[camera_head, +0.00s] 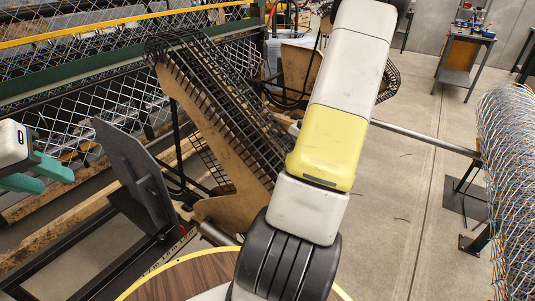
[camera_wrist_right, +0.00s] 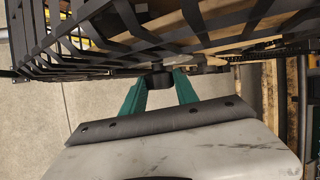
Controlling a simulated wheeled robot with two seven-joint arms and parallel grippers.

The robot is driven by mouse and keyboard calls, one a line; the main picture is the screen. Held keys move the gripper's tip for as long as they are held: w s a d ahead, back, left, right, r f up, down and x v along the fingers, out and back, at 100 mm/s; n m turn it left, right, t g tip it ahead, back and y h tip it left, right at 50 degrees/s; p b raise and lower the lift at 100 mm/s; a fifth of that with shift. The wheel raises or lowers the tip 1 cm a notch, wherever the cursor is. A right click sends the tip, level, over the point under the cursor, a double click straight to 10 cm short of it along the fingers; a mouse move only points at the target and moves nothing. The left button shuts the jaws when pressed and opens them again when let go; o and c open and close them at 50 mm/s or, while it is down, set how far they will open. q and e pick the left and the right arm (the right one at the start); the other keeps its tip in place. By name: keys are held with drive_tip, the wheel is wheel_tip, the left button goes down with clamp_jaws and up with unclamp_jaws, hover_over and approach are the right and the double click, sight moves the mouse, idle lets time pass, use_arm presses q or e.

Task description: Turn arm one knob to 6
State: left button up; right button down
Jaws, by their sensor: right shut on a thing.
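A small dark knob (camera_wrist_right: 157,81) sits between the teal fingertips of my right gripper (camera_wrist_right: 159,84) in the right wrist view. The gripper is shut on it, just under the edge of a black slatted cage. The knob's marks and number are not readable. In the head view my right arm rises across the middle, and its gripper and the knob are hidden. My left gripper (camera_head: 57,182) is open and empty at the left edge of the head view, its two teal fingers apart.
The black slatted guard (camera_head: 215,100) with wooden side panels stands beside my right arm. A dark upright plate (camera_head: 132,165) is near my left gripper. Chain-link mesh fills the back left. A mesh roll (camera_head: 510,170) stands at right. Open concrete floor lies between.

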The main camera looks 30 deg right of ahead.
drive_tip(key=shift+w, duration=0.1)
drive_tip(key=shift+w+a+g+h, duration=0.1)
drive_tip(key=shift+w+g+h, duration=0.1)
drive_tip(key=shift+g+h, duration=0.65)
drive_tip(key=shift+w+m+g+h, duration=0.15)
drive_tip(key=shift+m+g+h, duration=0.5)
drive_tip(key=shift+g, duration=1.2)
drive_tip(key=c, duration=1)
unclamp_jaws()
drive_tip(key=shift+o, duration=0.2)
drive_tip(key=v, duration=0.7)
drive_tip(key=shift+w+r, duration=0.3)
